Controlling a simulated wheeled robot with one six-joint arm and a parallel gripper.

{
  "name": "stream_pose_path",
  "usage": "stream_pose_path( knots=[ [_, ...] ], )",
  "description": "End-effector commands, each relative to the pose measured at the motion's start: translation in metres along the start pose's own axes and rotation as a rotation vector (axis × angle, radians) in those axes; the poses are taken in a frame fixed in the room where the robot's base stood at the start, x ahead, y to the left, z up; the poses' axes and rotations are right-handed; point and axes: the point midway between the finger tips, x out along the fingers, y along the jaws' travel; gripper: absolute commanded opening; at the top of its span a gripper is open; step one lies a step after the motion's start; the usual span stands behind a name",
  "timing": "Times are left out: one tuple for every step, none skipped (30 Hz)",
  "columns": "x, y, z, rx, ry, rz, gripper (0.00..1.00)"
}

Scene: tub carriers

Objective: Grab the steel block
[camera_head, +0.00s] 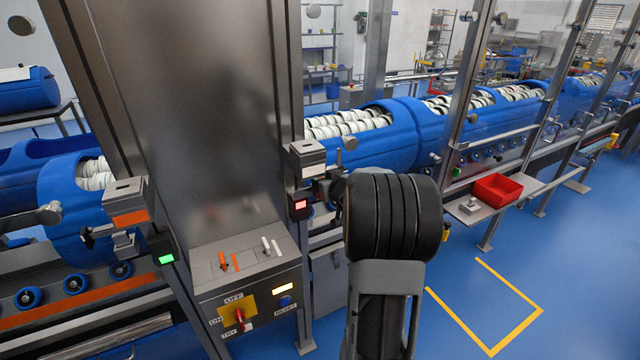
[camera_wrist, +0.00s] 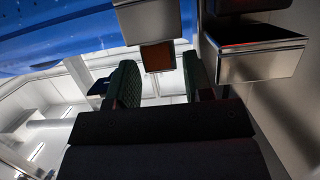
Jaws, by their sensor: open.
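A small steel block (camera_head: 313,170) sits under a grey box with a pale band (camera_head: 307,150) on the right edge of the tall metal column. My gripper (camera_head: 326,188) reaches in beside it from the right, partly hidden behind my dark wrist. In the wrist view my gripper (camera_wrist: 159,78) shows two dark padded fingers, apart. A small block with a brown-orange face (camera_wrist: 157,57) shows beyond and between the fingertips. I cannot tell whether it is the steel block or whether either finger touches it.
The metal column (camera_head: 185,120) stands close on the left, with a red-lit box (camera_head: 299,204) and a switch panel (camera_head: 250,290). Blue tubs (camera_head: 385,125) line the conveyor behind. A red bin (camera_head: 495,190) sits on a right-hand shelf. The blue floor at right is clear.

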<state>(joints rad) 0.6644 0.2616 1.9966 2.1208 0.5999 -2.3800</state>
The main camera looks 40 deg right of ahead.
Motion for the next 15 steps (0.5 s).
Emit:
stream_pose_path(
  knots=[
    [0.0037,-0.0003,-0.0008,0.0,-0.001,-0.001,0.47],
    [0.0053,-0.0003,-0.0005,-0.001,-0.001,-0.001,0.47],
    [0.0068,-0.0003,-0.0001,-0.001,-0.001,-0.001,0.47],
    [0.0075,-0.0003,0.0001,-0.001,-0.001,-0.001,0.47],
    [0.0079,-0.0003,0.0002,-0.001,0.0,0.0,0.47],
    [0.0081,-0.0003,0.0003,-0.001,0.0,0.0,0.47],
    [0.0081,-0.0003,0.0004,-0.001,0.0,0.0,0.47],
    [0.0081,-0.0003,0.0004,-0.001,0.0,0.0,0.47],
    [0.008,-0.0002,0.0005,-0.001,0.0,0.0,0.47],
    [0.008,-0.0002,0.0005,-0.001,0.0,0.0,0.47],
    [0.0079,-0.0002,0.0005,-0.001,0.0,0.0,0.47],
    [0.0079,-0.0002,0.0005,-0.001,0.0,0.0,0.43],
    [0.0078,-0.0002,0.0005,-0.001,0.0,0.0,0.4],
    [0.0078,-0.0002,0.0005,-0.001,0.0,0.0,0.37],
    [0.0078,-0.0002,0.0004,-0.001,0.0,0.0,0.33]
  ],
)
